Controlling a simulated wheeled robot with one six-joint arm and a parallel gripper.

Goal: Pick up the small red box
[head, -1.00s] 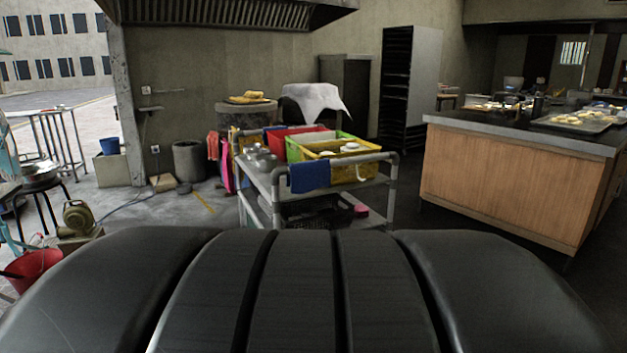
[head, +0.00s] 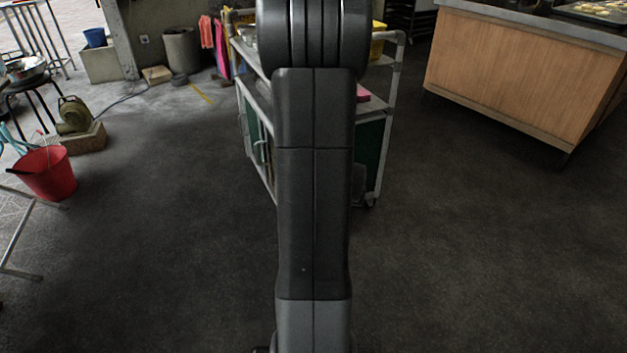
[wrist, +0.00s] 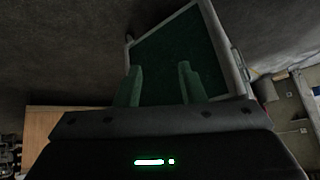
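A small pinkish-red item (head: 363,93) lies on the cart's shelf in the head view, just right of my raised arm. My arm hides part of it, and I cannot tell whether it is the small red box. No red box shows in the wrist view. My gripper (wrist: 160,84) shows in the wrist view with its two fingers apart and nothing between them. Beyond the fingers is the cart's dark green panel (wrist: 178,50). The gripper itself is not visible in the head view.
The grey-framed cart (head: 392,72) stands straight ahead, largely behind my arm. A wooden counter (head: 515,75) is at the right. A red bucket (head: 47,174) and a black stool (head: 36,88) are at the left. The dark floor around the cart's front is clear.

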